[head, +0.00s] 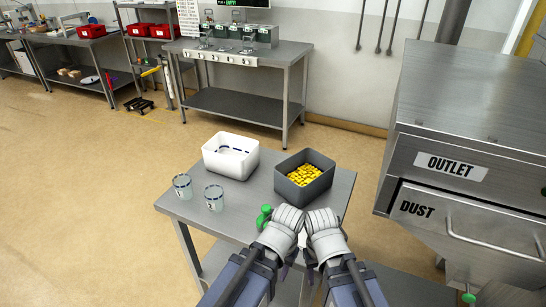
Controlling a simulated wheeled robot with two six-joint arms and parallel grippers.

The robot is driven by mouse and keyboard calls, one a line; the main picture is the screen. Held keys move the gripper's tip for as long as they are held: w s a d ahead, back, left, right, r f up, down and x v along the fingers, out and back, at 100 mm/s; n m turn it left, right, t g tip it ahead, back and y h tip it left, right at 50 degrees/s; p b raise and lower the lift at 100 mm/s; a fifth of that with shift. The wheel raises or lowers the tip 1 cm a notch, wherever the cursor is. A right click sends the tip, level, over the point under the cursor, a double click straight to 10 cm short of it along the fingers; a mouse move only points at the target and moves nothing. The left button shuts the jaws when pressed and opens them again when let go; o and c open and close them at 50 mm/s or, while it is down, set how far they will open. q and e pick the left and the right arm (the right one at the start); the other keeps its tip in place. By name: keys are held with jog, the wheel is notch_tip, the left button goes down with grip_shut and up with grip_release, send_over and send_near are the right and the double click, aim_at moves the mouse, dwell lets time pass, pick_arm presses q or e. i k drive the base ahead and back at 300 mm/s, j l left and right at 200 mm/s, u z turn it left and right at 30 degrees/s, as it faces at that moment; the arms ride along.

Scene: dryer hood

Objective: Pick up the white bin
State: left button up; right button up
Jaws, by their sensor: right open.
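The white bin (216,166) stands upright on the metal table (263,214), at its far left. It is open at the top, and something dark bluish shows inside. My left gripper (291,212) and my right gripper (320,214) are side by side over the near right part of the table, apart from the bin and to its lower right. The right one is open. The left one's fingers are too foreshortened to tell open from shut. Nothing shows held in either.
A grey bin (287,189) of yellow pieces stands right of the white bin. Two clear jars (214,198) stand at the table's left, and a green object (265,216) lies by my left gripper. A steel cabinet (460,170) with a handle borders the right.

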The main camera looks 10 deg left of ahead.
aim_at(234, 156)
jog(key=j+z, duration=0.2)
jog(key=z, duration=0.25)
jog(key=j+z, duration=0.25)
jog(key=z, duration=0.25)
jog(key=j+z, duration=0.25)
jog(key=j, duration=0.15)
jog(key=k+j+z, duration=0.1)
jog(key=j+z, duration=0.2)
jog(key=k+j+z, duration=0.25)
jog(key=j, duration=0.25)
jog(key=k+j+z, duration=0.1)
jog(key=j, duration=0.35)
jog(key=k+j+z, duration=0.1)
jog(key=k+j, duration=0.15)
jog(key=j, duration=0.2)
jog(key=k+j+z, duration=0.1)
jog(key=j, duration=0.3)
jog(key=k+j+z, duration=0.1)
jog(key=k+j, duration=0.2)
jog(key=k+j+z, duration=0.1)
jog(key=k+j, duration=0.15)
jog(key=j, duration=0.25)
